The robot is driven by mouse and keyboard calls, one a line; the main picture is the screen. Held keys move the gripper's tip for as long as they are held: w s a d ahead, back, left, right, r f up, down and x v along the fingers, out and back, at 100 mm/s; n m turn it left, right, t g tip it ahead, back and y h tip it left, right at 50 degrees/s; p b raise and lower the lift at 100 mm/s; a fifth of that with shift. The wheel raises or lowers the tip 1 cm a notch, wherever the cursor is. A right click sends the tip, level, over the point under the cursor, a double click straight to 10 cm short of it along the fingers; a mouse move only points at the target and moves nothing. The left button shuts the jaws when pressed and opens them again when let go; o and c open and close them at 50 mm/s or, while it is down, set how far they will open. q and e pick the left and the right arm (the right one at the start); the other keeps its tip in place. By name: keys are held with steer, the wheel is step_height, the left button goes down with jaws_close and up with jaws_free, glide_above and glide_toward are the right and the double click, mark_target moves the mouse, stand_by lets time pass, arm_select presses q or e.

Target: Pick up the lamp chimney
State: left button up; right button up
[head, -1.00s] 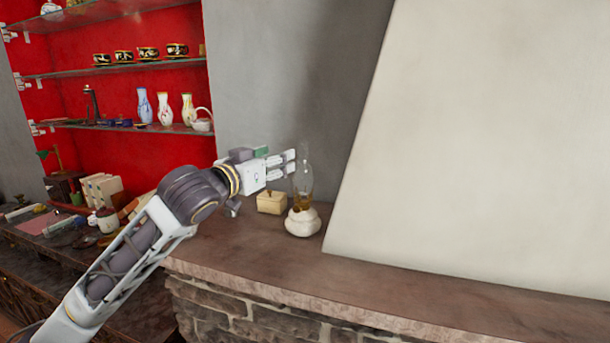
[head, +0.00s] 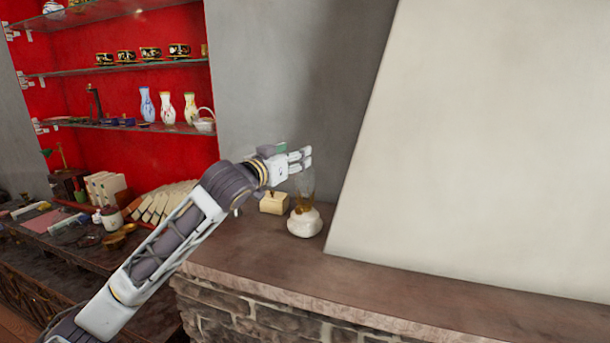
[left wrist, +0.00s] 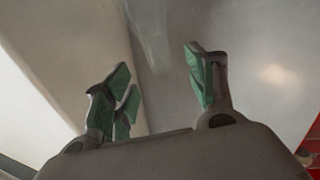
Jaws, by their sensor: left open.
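The lamp chimney (head: 305,187) is a clear glass tube standing upright on the lamp's white rounded base (head: 305,223), on the stone ledge. Amber-coloured parts show inside its lower end. My left gripper (head: 304,158) is at the chimney's upper end in the head view, and its fingers overlap the chimney's top. In the left wrist view the fingers (left wrist: 162,88) with green pads are spread apart. A faint glassy shape (left wrist: 150,40) shows between and beyond them. I cannot tell whether the fingers touch the glass. My right gripper is not in view.
A small cream box (head: 273,202) stands just left of the lamp on the ledge (head: 400,295). A large pale slanted surface (head: 470,140) rises close on the right. The ledge's front right is clear. Shelves (head: 150,127) with vases and cups stand at left.

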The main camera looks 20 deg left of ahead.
arm_select(q)
steer(key=shift+w+d, duration=0.2)
steer(key=shift+w, duration=0.5)
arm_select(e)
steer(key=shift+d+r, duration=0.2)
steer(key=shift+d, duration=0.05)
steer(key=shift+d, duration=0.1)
arm_select(q)
steer(key=shift+p+x, duration=1)
steer(key=shift+x, duration=0.55)
steer(key=shift+p+x, duration=0.3)
steer(key=shift+x, duration=0.75)
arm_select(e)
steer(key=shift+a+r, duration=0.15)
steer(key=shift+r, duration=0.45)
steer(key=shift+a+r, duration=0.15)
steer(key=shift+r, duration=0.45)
arm_select(q)
steer(key=shift+c, duration=0.3)
jaws_close()
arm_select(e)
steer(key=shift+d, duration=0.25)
